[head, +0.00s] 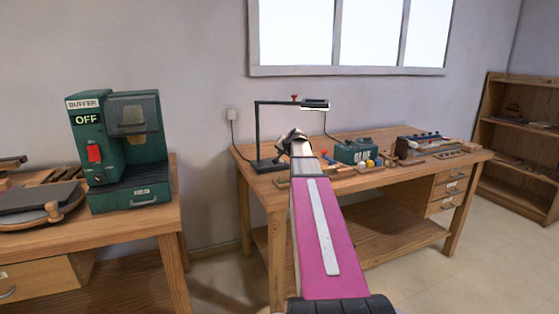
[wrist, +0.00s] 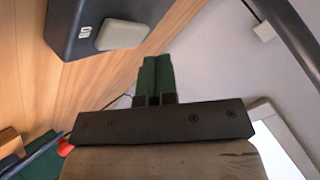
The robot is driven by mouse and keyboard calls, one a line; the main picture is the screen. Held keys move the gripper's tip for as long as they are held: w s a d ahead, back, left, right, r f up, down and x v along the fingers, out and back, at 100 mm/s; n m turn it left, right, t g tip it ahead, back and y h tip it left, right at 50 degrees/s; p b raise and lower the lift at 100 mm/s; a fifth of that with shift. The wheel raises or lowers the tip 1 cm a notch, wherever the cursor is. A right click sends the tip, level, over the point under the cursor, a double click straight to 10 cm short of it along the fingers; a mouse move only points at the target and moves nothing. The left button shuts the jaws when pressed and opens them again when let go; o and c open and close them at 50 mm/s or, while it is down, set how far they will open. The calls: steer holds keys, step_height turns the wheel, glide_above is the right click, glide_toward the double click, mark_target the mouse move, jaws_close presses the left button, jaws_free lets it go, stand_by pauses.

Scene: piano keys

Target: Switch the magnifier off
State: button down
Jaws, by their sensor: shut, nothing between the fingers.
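The magnifier is a dark lamp on the left end of the right workbench. Its post (head: 257,132) rises from a flat base (head: 262,165), and its head (head: 314,103) has a bright white underside. In the wrist view the dark base (wrist: 68,42) is at the upper left, with a pale button (wrist: 121,34) and a small white label that I cannot read surely. My gripper (wrist: 157,60) has its green fingers together and empty, beside the button with a visible gap in the picture. In the head view my gripper (head: 291,137) is near the base, partly hidden by my arm.
The workbench (head: 276,198) also holds a green box (head: 355,151), small coloured items and a wooden case (head: 420,146). A green buffer machine (head: 130,150) marked OFF stands on the left bench. A wall outlet (head: 232,114) with a cord is behind the magnifier.

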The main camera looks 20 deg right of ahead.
mark_target(282, 160)
steer(key=shift+f, duration=0.15)
steer(key=shift+w+f, duration=0.1)
steer(key=shift+f, duration=0.1)
steer(key=shift+f, duration=0.35)
stand_by(0.7)
steer(key=shift+r, duration=0.1)
steer(key=shift+r, duration=0.65)
steer(key=shift+s+r, duration=0.2)
steer(key=shift+r, duration=0.6)
steer(key=shift+s+r, duration=0.15)
steer(key=shift+r, duration=0.7)
steer(key=shift+s+r, duration=0.2)
steer(key=shift+r, duration=0.6)
